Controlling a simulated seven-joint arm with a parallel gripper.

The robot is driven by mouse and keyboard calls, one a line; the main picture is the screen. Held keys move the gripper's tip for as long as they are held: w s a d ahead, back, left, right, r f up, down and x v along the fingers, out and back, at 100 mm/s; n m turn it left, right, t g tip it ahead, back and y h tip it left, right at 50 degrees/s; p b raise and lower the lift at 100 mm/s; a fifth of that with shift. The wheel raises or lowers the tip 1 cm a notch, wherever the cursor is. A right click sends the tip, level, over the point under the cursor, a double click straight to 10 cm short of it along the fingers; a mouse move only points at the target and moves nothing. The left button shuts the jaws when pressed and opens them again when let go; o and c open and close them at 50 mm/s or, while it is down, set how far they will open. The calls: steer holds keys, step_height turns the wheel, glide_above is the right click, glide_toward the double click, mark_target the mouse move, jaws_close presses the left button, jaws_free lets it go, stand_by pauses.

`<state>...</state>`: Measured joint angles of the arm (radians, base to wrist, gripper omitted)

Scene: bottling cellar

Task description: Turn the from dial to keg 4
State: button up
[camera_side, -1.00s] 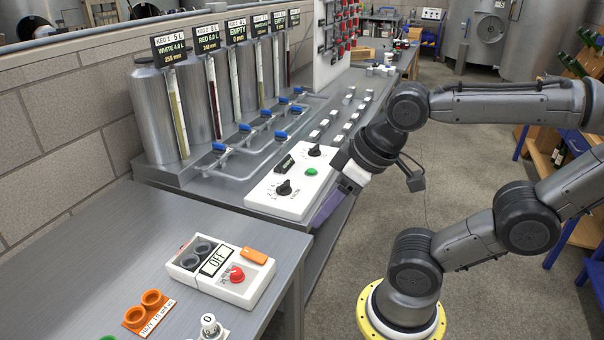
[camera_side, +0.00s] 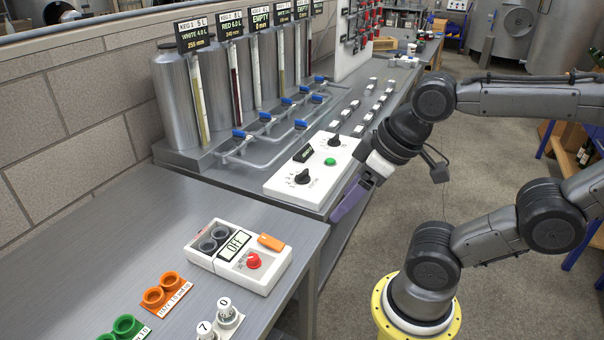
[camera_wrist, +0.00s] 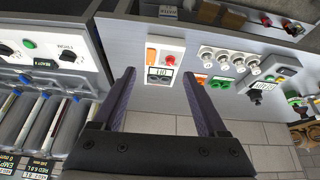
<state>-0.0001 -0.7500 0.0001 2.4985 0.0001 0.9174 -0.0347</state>
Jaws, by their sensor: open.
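A white control box (camera_side: 312,172) with two black dials stands on the bench in front of the kegs. The near dial (camera_side: 302,177) and the far dial (camera_side: 334,140) have labels too small to read in the side view, so I cannot tell which is the from dial. A green button (camera_side: 330,161) sits between them. In the wrist view, one dial (camera_wrist: 68,57) shows at the left. My gripper (camera_side: 348,204) is off the box's right side, apart from both dials. In the wrist view my gripper (camera_wrist: 157,76) is open and empty.
Kegs with level tubes and signs stand along the wall, with blue-handled valves (camera_side: 238,134) before them. A white box reading OFF (camera_side: 238,256), with a red knob, is on the nearer table. Orange (camera_side: 165,290) and green cups stand beside it. Small white blocks line the bench behind the control box.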

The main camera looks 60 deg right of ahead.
steer(key=shift+o, duration=1.3)
steer(key=shift+n, duration=0.4)
steer(key=r, duration=0.1)
steer(key=w+r, duration=0.2)
steer(key=r, duration=0.1)
steer(key=shift+r, duration=0.1)
steer(key=w+d+r, duration=0.3)
steer(key=w+r, duration=0.2)
steer(key=w, duration=0.2)
steer(key=w+d+r+g+h, duration=0.1)
steer(key=w+d+r+g, duration=0.1)
steer(key=w+d, duration=0.75)
steer(key=m+g+y, duration=0.1)
steer(key=m+g, duration=0.2)
steer(key=m, duration=0.1)
glide_above(302, 171)
step_height(302, 171, down, 18)
steer(key=f, duration=0.1)
step_height(302, 171, down, 13)
